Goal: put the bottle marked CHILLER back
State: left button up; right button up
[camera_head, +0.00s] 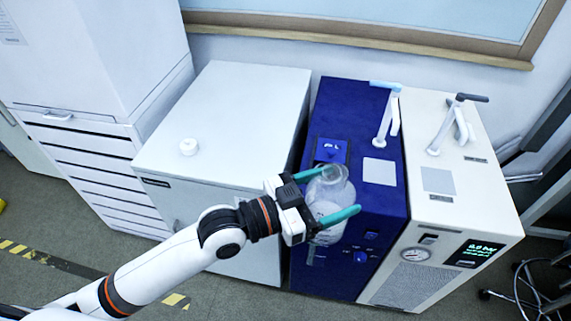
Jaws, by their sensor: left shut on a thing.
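A clear, round-shouldered bottle (329,186) is between the teal fingers of my left gripper (338,192), which is shut on it. The bottle is in front of and above the blue unit (352,122). Its marking cannot be read from here, and part of its body is hidden by the gripper. The blue unit has a pale square plate (379,171) on its top and a white handle-like fitting at the back. I cannot tell whether the bottle touches the unit. My right gripper is not in view.
A cream unit (455,195) with a gauge, lit display and pale square plate stands to the right. A chair base (525,290) is at the lower right.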

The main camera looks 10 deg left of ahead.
pick_arm(q)
jog(key=w+a+n+t+y+b, duration=0.7)
jog(key=w+a+n+y, duration=0.3)
jog(key=w+a, duration=1.8)
notch_tip(320, 180, down, 10)
jog(key=a+m+y, duration=0.1)
jog(key=shift+s+a+r, duration=0.2)
jog(key=shift+s, duration=0.05)
jog(key=shift+f, duration=0.15)
jog(key=o, duration=1.6)
jog(key=shift+f, duration=0.1)
jog(key=shift+c, duration=0.2)
